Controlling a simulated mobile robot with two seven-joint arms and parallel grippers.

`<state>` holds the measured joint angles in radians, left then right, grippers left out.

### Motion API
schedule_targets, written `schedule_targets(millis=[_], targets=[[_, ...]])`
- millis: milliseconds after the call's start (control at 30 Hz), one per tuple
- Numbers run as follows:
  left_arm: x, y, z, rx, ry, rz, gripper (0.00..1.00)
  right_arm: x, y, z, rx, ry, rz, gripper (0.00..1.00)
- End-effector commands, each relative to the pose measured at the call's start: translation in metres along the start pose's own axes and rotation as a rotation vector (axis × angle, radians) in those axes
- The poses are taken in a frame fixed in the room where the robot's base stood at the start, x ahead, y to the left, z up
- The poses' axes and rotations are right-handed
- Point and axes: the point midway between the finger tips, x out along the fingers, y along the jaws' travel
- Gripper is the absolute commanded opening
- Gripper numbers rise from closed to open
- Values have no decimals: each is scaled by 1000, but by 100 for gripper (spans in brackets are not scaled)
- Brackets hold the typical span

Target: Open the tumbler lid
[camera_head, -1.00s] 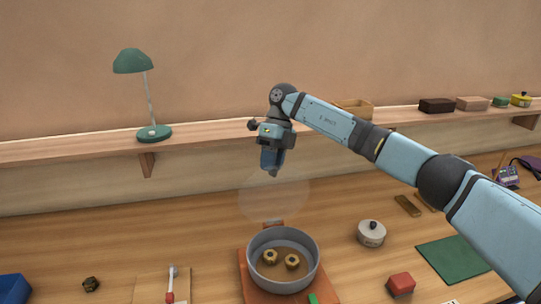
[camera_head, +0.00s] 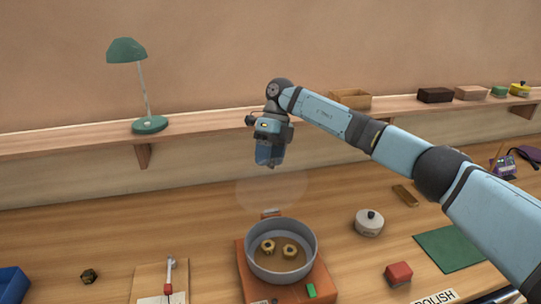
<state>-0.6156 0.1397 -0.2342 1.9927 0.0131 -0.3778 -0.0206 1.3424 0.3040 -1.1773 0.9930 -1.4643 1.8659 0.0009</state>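The tumbler is a round grey drum (camera_head: 251,262) on an orange-brown base (camera_head: 320,280). Two gold nut-like pieces lie inside the drum. A faint see-through round lid (camera_head: 270,190) stands raised behind the drum, above a small hinge block (camera_head: 270,213). The drum's top is uncovered. My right gripper (camera_head: 270,160) points down at the lid's upper edge. Its fingers look spread and nothing shows held between them. Whether they touch the lid is hard to tell. My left gripper is out of view.
A green button (camera_head: 311,290) is on the base's front. A lidded white pot (camera_head: 369,223), red block (camera_head: 398,274) and green mat (camera_head: 448,249) lie to the right. A blue bin (camera_head: 12,284) is at the far left. The shelf (camera_head: 200,137) with a green lamp (camera_head: 127,50) runs behind.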

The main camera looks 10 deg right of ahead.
Motion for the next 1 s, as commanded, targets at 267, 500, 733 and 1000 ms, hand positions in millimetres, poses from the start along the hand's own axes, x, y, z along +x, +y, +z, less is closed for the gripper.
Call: schedule_targets(millis=[267,500,733,1000], targets=[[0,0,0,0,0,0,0,2,-2,0,2,2,0,50],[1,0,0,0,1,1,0,-3,-1,0,2,0,-1,50],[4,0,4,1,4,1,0,-41,0,0,2,-5,-3,50],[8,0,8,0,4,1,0,-103,2,0,1,-3,-3,50]])
